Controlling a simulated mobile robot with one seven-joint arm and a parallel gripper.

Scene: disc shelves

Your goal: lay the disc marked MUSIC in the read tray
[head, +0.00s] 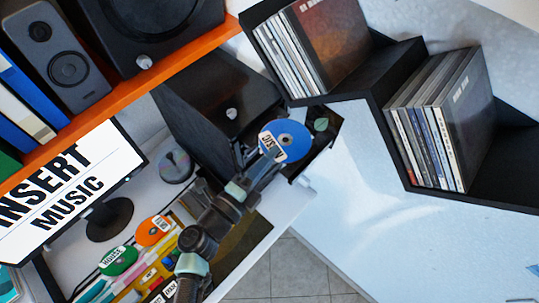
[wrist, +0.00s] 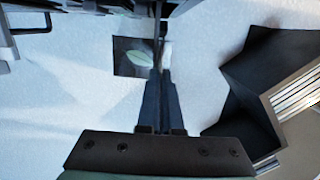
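A blue disc (head: 290,136) with a white label is at the end of my arm in the head view. The label is partly covered; its visible letters fit MUSIC. My gripper (head: 268,158) appears shut on the disc's lower edge. In the wrist view my gripper's fingers (wrist: 162,70) are close together, with the disc seemingly edge-on between them. A dark flat surface with a green patch (head: 321,125) lies just right of the disc; it also shows in the wrist view (wrist: 125,66). I cannot tell whether this is the read tray.
A black box (head: 205,95) stands behind the disc. Black wall shelves (head: 375,85) with record sleeves (head: 440,120) are at the right. A monitor (head: 75,190) reads INSERT MUSIC. Green (head: 118,261) and orange (head: 154,231) discs stand in a rack at lower left.

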